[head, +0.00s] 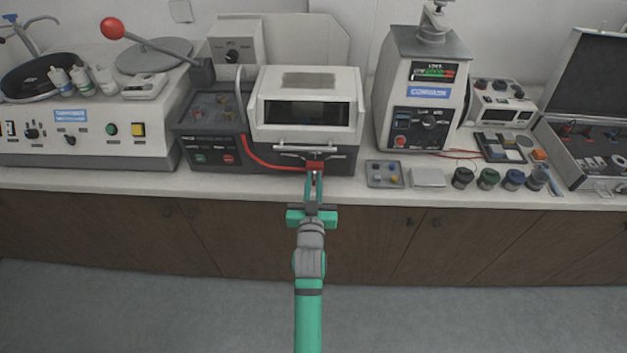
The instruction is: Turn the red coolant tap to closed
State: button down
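The red coolant tap (315,166) shows as a small red block low on the front of the white-hooded machine (306,104). A red hose (262,163) curves towards it from the left. My gripper (314,178) reaches in from the front, with its two teal fingers pointing at the tap. The fingertips overlap the tap's lower edge in the head view. The fingers are fairly close together with a narrow gap between them. I cannot tell whether they grip the tap or only stand at it, and the tap's underside is hidden.
A control box (212,140) adjoins the machine on the left. A grey parts tray (384,174), a light flat block (428,177) and several jars stand to the right. The mounting press (423,100) is behind them. The counter's front edge runs beneath my gripper.

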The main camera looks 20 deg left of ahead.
jog(key=shift+a, duration=0.2)
jog(key=shift+d+f, duration=0.1)
jog(key=shift+d, duration=0.1)
jog(key=shift+a+n, duration=0.15)
jog(key=shift+n, duration=0.35)
jog(key=n, duration=0.6)
jog(key=shift+s+a+f, duration=0.15)
jog(key=shift+a+f, duration=0.2)
jog(key=shift+a, duration=0.05)
jog(key=shift+n, duration=0.8)
jog(key=shift+f, duration=0.1)
jog(key=shift+d, duration=0.1)
